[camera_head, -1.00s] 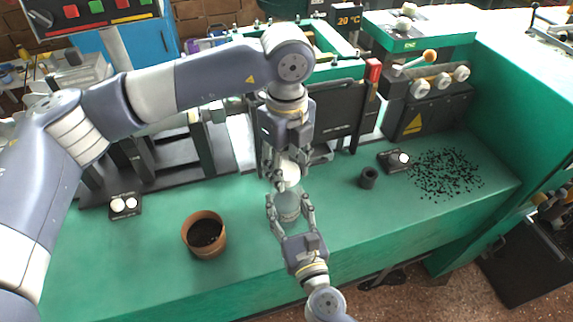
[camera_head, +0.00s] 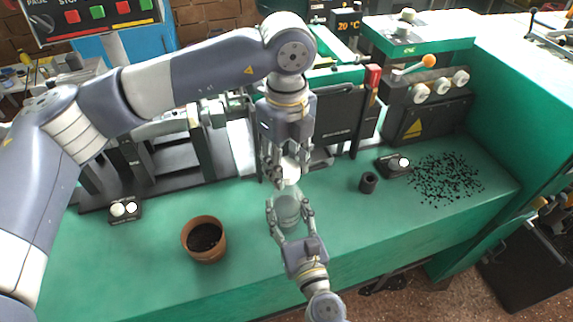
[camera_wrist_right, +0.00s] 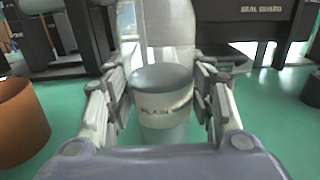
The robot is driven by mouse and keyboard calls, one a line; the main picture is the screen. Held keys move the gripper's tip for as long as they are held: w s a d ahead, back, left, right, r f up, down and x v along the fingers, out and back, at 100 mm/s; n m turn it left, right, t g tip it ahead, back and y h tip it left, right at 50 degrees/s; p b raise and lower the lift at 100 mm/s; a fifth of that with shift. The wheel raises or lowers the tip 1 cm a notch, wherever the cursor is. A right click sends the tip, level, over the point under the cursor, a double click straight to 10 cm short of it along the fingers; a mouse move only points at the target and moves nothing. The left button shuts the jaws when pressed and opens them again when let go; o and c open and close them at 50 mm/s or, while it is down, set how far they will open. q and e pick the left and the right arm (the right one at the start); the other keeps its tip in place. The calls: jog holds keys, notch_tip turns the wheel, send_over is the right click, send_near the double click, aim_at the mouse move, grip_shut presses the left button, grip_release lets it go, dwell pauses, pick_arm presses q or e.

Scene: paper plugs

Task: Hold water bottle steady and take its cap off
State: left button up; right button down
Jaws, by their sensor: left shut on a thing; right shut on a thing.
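The water bottle (camera_head: 287,209) stands upright above the green bench top, pale and translucent. In the right wrist view the bottle (camera_wrist_right: 164,112) shows a white label band and a grey top. My right gripper (camera_head: 291,212) reaches in from below and is shut around the bottle's sides. My left gripper (camera_head: 286,167) points down from above and is shut on the white cap (camera_head: 291,171). The cap is directly over the bottle; whether a gap parts them is hard to tell. A pale shape fills the view above the bottle in the wrist view.
A brown pot (camera_head: 204,239) with dark contents stands left of the bottle. Black pellets (camera_head: 447,178) lie scattered further right. Machine frames stand behind; the front bench is mostly clear.

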aim_at(287, 168)
pick_arm(q)
jog(key=shift+r, duration=2.05)
pick_arm(e)
jog(key=c, duration=0.6)
grip_release()
jog(key=shift+c, duration=0.2)
